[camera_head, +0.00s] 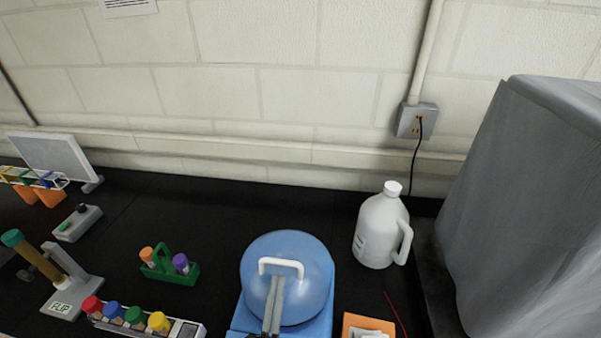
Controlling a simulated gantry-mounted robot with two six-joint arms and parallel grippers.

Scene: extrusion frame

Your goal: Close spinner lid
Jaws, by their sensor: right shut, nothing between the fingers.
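The spinner (241,322) is a blue machine at the bottom middle of the head view. Its lid (312,290) is a round, see-through blue dome with a white bar handle (281,262) on it. I cannot tell from this angle how far the lid stands open. My right gripper (277,281) is in front of the lid, its two grey fingers together and empty. The fingertips are just below the handle; I cannot tell whether they touch the lid. The gripper hides part of the spinner's front. My left gripper is not in view.
A white jug (376,232) stands to the right, near a grey draped cover (530,200). A green tube holder (180,272), a rack with coloured caps (142,322) and a tilted tube stand (72,292) are on the left. Black bench behind the spinner is clear.

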